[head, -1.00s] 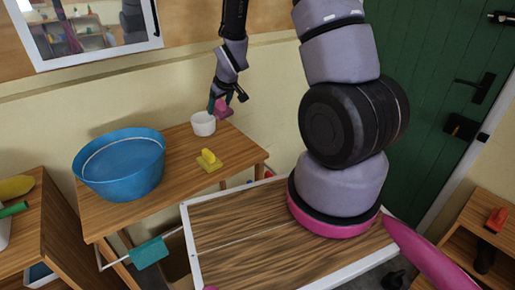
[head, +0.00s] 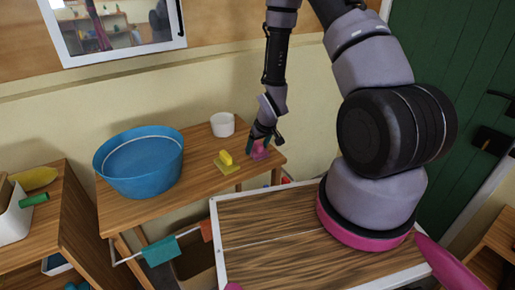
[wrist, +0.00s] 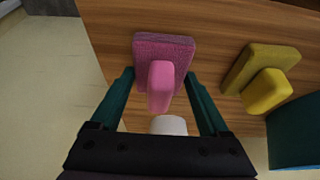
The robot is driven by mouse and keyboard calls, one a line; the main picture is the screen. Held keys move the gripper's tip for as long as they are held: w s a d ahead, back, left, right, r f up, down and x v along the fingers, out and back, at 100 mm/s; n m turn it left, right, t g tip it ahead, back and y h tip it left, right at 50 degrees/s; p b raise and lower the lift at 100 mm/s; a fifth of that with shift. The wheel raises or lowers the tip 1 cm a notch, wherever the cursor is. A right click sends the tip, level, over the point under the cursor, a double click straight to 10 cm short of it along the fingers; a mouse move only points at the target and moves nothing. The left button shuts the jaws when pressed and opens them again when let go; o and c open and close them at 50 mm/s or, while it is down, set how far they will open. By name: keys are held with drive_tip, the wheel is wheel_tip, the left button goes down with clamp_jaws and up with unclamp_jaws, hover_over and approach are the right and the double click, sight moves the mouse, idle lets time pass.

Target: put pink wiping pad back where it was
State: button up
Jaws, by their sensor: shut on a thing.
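The pink wiping pad (head: 260,153) is at the right end of the wooden table (head: 190,183). In the wrist view the pad (wrist: 177,46) shows a flat base and a paler raised grip, with the tabletop behind it. My gripper (head: 264,140) is shut on the pad, with one teal finger on each side of the grip; it also shows in the wrist view (wrist: 160,78). The pad is at or just above the tabletop; I cannot tell whether it touches. Its underside is hidden.
A yellow pad (head: 226,163) lies left of the pink one. A white cup (head: 222,125) stands behind, near the wall. A blue tub (head: 140,165) fills the table's left part. A teal cloth (head: 161,251) hangs on a rail at the front.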

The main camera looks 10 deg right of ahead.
drive_tip(key=shift+f, duration=0.25)
drive_tip(key=shift+f, duration=0.15)
drive_tip(key=o, duration=1.1)
drive_tip(key=shift+c, duration=0.2)
